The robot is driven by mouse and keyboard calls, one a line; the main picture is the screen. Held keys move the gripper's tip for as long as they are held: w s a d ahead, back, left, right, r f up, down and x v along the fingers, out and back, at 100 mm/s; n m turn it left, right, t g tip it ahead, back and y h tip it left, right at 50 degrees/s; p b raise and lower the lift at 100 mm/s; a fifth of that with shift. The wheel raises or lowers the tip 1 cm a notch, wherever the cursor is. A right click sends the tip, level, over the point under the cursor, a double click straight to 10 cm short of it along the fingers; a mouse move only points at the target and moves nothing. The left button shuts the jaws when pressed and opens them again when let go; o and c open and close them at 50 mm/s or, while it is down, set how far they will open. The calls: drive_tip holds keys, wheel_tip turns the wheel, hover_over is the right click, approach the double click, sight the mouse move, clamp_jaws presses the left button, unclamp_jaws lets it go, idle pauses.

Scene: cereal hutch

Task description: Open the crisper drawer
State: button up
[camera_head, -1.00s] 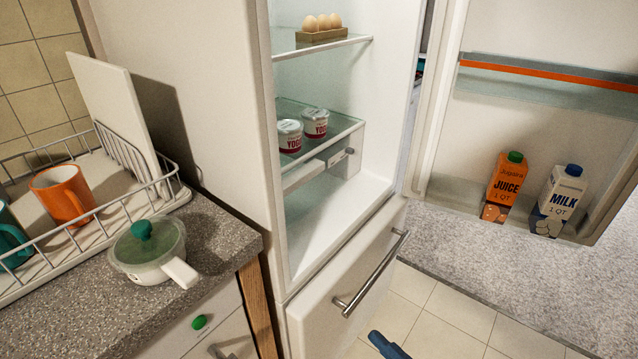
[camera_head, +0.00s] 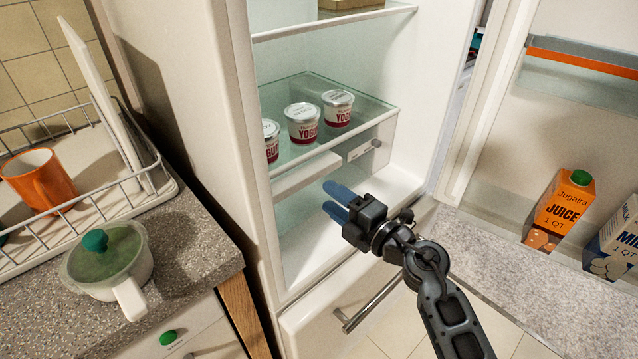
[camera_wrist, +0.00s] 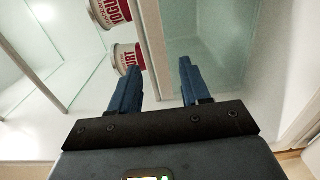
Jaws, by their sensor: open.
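The crisper drawer (camera_head: 368,145) is under the glass shelf inside the open fridge. Its white front has a small round grey knob (camera_head: 376,143) at the right and a label beside it. No gap at the front can be made out. My gripper (camera_head: 331,199) is open and empty, its blue fingers inside the fridge opening, lower than the drawer front and left of the knob in the head view. In the wrist view, the open fingers (camera_wrist: 158,72) point toward the shelf edge, with nothing between them. The knob cannot be made out there.
Several yogurt cups (camera_head: 303,123) stand on the glass shelf (camera_head: 290,92). The fridge door (camera_head: 570,120) is open at right, holding a juice carton (camera_head: 562,210) and milk (camera_head: 618,240). A counter (camera_head: 195,245) with a lidded pot (camera_head: 110,260) is at left. A lower drawer (camera_head: 320,325) sits below.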

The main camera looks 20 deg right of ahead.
sight(309, 183)
drive_tip(key=x, duration=0.5)
drive_tip(key=shift+w+a, duration=0.2)
drive_tip(key=shift+w, duration=0.15)
clamp_jaws()
drive_tip(key=shift+f, duration=0.1)
